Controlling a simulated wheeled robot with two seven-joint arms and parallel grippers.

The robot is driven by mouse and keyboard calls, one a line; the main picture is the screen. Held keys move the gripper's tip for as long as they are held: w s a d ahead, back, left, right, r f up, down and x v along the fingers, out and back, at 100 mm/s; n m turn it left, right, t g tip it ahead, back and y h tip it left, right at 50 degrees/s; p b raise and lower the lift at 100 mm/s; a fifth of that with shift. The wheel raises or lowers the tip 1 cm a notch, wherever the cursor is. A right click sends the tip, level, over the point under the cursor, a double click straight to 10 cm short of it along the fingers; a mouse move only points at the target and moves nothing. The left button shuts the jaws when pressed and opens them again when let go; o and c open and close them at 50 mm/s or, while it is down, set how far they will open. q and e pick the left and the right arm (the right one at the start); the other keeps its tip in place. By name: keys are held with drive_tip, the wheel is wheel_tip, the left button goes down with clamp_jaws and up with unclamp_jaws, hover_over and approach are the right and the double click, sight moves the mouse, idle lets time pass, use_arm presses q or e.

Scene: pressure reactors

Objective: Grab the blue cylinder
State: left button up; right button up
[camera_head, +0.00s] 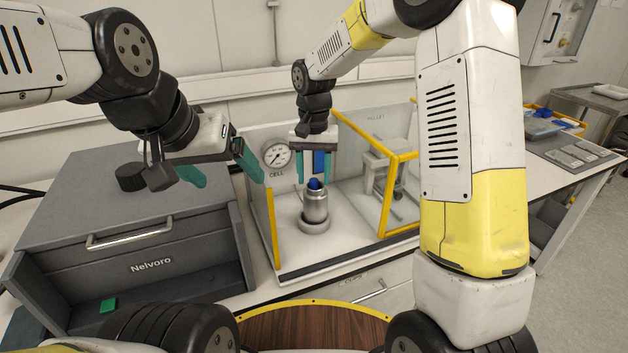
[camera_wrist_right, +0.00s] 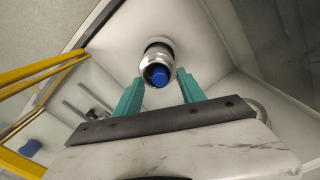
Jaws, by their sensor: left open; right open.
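The blue cylinder (camera_head: 315,183) shows as a rounded blue top in the mouth of a silver metal vessel (camera_head: 315,207), which stands upright on a round base in the cell. The right wrist view also shows the blue top (camera_wrist_right: 158,75) and the vessel (camera_wrist_right: 157,53). My right gripper (camera_head: 314,179) is open, pointing down over the vessel, its teal fingers either side of the blue top in view; contact is not clear. A blue patch between its fingers is unclear. My left gripper (camera_head: 226,183) is open and empty above the grey Nelvoro unit.
A pressure gauge (camera_head: 277,154) is on the cell's back wall. Yellow-edged clear panels (camera_head: 386,190) stand close on the right. The grey Nelvoro unit (camera_head: 140,245) is at left, with a black knob (camera_head: 131,177) on top. The cell floor around the vessel is clear.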

clamp_jaws()
idle(1.4)
